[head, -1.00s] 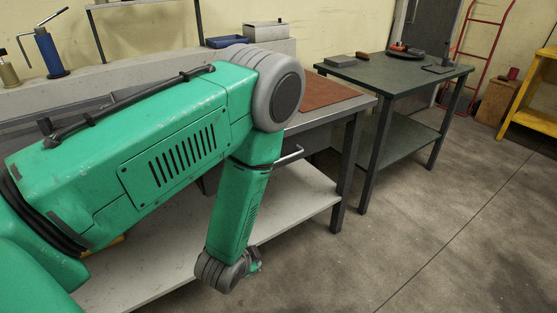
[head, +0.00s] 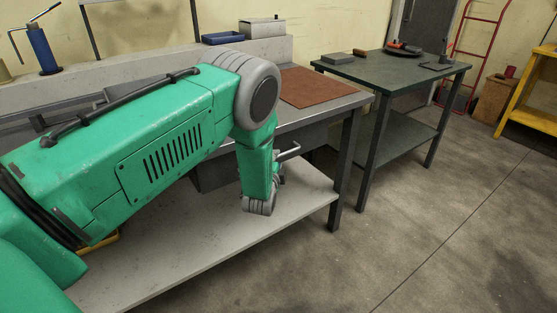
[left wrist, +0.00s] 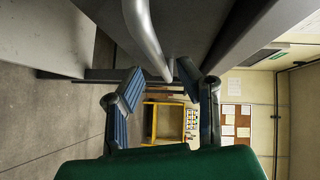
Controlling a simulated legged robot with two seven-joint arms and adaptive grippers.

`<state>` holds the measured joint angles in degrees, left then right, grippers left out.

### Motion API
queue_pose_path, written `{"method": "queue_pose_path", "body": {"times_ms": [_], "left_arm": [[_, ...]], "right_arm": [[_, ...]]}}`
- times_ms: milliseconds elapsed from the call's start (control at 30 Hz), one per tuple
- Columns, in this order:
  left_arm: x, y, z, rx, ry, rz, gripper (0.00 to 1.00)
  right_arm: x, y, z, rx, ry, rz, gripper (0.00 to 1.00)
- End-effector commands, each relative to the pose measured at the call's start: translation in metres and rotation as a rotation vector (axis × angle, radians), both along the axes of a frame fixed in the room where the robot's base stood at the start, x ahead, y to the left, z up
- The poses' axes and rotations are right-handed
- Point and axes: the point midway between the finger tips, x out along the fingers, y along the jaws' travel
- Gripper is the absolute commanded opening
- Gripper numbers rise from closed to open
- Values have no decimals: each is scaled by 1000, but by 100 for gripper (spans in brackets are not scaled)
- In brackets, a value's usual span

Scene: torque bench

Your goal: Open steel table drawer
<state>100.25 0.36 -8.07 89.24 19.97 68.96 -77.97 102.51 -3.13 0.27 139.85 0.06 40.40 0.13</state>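The steel table (head: 322,110) stands in front of me in the head view, with a grey drawer (head: 312,137) under its top. The drawer's light metal bar handle (head: 288,153) sticks out past my left forearm. My left gripper (head: 279,174) is at the handle, mostly hidden behind my wrist. In the left wrist view my left gripper (left wrist: 158,76) is open, with blue-padded fingers spread apart. The handle (left wrist: 149,38) runs down from the top toward the gap between the fingertips; I cannot tell whether they touch it. My right gripper is not in view.
A brown mat (head: 312,86) lies on the tabletop. A pale lower shelf (head: 190,248) is below my left wrist. A dark green table (head: 395,85) stands to the right. The concrete floor (head: 430,220) at right is clear.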

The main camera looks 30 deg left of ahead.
Motion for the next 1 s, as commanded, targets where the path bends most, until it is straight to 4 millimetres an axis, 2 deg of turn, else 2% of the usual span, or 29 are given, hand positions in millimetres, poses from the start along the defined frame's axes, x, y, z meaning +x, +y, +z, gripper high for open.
{"method": "queue_pose_path", "body": {"times_ms": [200,567,667,1000], "left_arm": [[23,10,-4,-1,-1,1,31],[28,11,-4,-1,1,0,31],[28,11,-4,-1,1,0,0],[28,12,-6,-2,4,-1,0]], "right_arm": [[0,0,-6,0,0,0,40],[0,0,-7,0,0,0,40],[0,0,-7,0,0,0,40],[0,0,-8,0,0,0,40]]}}
